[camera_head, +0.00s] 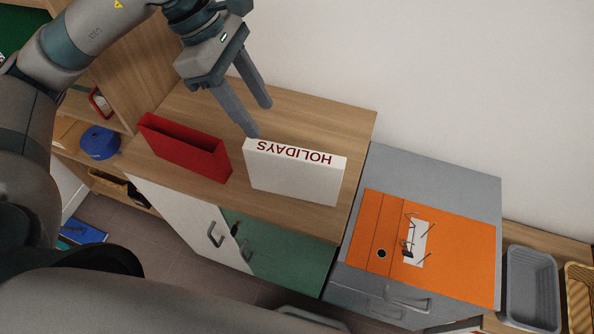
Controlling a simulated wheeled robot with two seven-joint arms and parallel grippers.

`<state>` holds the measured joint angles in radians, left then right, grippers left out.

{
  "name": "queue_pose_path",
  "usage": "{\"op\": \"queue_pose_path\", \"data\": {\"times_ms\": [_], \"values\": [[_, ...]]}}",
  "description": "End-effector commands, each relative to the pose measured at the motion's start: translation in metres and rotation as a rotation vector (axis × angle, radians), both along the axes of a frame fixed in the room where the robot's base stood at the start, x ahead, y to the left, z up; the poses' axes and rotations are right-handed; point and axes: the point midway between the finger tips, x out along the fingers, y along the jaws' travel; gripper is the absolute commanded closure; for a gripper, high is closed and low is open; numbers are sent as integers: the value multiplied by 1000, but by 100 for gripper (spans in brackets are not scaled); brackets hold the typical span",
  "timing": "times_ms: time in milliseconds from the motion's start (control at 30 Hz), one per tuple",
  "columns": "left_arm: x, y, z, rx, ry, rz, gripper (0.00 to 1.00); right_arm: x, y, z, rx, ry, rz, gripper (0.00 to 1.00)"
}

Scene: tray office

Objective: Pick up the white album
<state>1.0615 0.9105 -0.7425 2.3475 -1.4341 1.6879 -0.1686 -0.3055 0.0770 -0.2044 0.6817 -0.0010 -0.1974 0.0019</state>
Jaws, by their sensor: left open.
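The white album (292,177) stands upright on the wooden cabinet top, with "HOLIDAYS" in red letters along its upper edge. My left gripper (261,120) is above the cabinet, beyond the album's left end, with its two fingers apart and nothing between them. One fingertip appears close to the album's upper left corner; I cannot tell if it touches. My right gripper is not in view.
A red file holder (186,150) stands left of the album on the wooden cabinet top (330,118). A grey basket (531,290) is further right. The white wall is behind.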

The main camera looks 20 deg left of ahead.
Motion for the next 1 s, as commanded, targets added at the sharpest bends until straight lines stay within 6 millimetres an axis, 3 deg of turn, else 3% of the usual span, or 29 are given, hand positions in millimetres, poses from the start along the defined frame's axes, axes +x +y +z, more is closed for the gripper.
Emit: {"op": "queue_pose_path", "data": {"times_ms": [467, 633, 833, 1000], "values": [[0, 0, -6, 0, 0, 0, 55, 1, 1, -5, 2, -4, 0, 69], [0, -3, -13, 1, 2, -1, 55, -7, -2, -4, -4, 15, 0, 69], [0, -14, -36, 1, 5, -1, 55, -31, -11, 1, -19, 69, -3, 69], [0, -26, -64, 0, 6, -1, 55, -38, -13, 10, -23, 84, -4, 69]]}}
